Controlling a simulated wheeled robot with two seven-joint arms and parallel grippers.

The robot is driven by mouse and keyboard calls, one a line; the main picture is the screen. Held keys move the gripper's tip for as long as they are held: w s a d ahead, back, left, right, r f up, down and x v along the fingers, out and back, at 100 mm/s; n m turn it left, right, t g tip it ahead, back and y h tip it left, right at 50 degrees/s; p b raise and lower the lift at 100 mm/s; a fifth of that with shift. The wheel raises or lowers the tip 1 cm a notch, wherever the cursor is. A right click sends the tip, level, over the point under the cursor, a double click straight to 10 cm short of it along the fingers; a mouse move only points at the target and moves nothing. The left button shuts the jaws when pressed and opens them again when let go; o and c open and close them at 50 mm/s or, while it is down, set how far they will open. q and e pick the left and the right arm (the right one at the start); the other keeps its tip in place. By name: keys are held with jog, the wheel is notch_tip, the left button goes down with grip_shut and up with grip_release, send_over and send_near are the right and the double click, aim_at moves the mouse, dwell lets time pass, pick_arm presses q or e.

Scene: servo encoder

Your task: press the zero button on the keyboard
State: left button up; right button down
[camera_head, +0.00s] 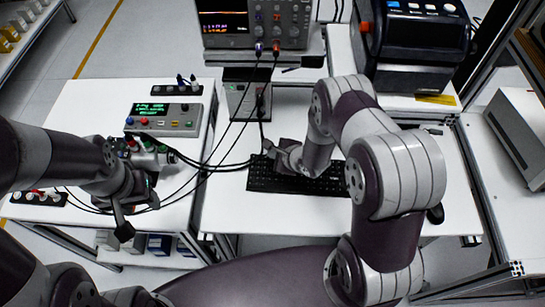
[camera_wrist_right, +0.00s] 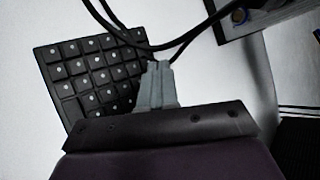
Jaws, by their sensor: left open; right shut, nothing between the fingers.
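The black keyboard (camera_head: 266,178) lies on the white table at the centre of the head view, partly hidden by my right arm. Its block of dark keys (camera_wrist_right: 85,70) fills the left of the right wrist view. My right gripper (camera_head: 268,150) is shut and empty at the keyboard's left end; its grey fingertips (camera_wrist_right: 159,66) show over the right edge of the keys in the wrist view. I cannot tell whether they touch a key. The zero button cannot be read. My left gripper (camera_head: 140,214) is open and empty at the left, away from the keyboard.
Black cables (camera_wrist_right: 125,32) run across the keyboard's corner near my right fingertips. An instrument box with a green display (camera_head: 165,118) stands on the left table. An oscilloscope (camera_head: 254,22) and a dark printer-like machine (camera_head: 415,40) stand at the back. A mouse (camera_head: 436,214) lies at the right.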

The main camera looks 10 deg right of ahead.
jog(key=shift+f, duration=0.35)
dwell(0.4)
dwell(0.3)
jog(key=shift+r+p, duration=0.6)
jog(key=shift+r, duration=0.2)
notch_tip(320, 180, up, 5)
jog(key=p, duration=0.4)
jog(key=shift+p, duration=0.4)
